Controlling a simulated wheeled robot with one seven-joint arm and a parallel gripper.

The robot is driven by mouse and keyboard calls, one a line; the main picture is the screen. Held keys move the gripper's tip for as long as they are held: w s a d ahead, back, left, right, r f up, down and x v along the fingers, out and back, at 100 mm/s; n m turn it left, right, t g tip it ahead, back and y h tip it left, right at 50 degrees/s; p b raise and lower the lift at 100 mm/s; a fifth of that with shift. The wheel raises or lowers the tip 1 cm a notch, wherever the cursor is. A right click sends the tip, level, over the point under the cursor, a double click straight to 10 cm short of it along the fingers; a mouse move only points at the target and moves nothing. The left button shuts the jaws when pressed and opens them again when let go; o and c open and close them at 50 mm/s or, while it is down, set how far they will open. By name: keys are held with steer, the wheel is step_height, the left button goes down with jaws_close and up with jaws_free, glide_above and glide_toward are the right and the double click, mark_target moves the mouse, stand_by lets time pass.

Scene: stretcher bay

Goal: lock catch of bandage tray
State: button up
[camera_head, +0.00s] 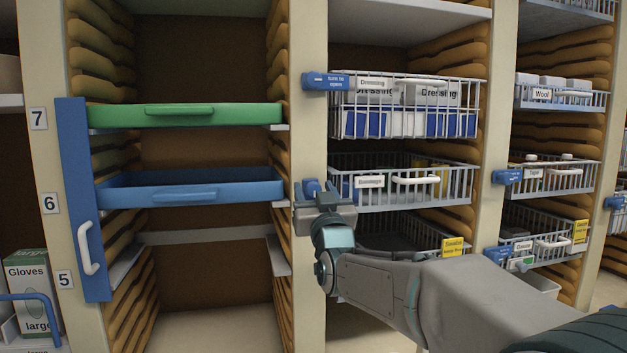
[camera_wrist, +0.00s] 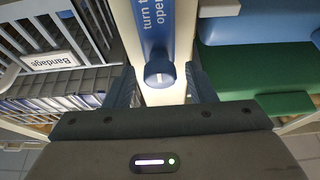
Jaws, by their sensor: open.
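The bandage tray (camera_head: 459,188) is a wire basket with a white label and a white handle, in the middle column of the head view. It shows at the left of the wrist view (camera_wrist: 20,42). Its blue catch (camera_head: 311,187) sits on the cream post at the tray's left. In the wrist view the catch (camera_wrist: 157,30) lies along the post, not across the tray, with part of "turn to open" readable and a round knob at its end. My gripper (camera_wrist: 161,75) is open, its fingers on either side of the knob; contact cannot be told.
A dressing basket (camera_head: 405,105) with a blue catch (camera_head: 325,81) is above. Another basket (camera_head: 400,240) is below. A blue tray (camera_head: 195,188) and a green tray (camera_head: 185,114) stand left of the post. More wire baskets fill the right column.

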steer(key=shift+x, duration=0.75)
jaws_close()
steer(key=shift+f, duration=0.1)
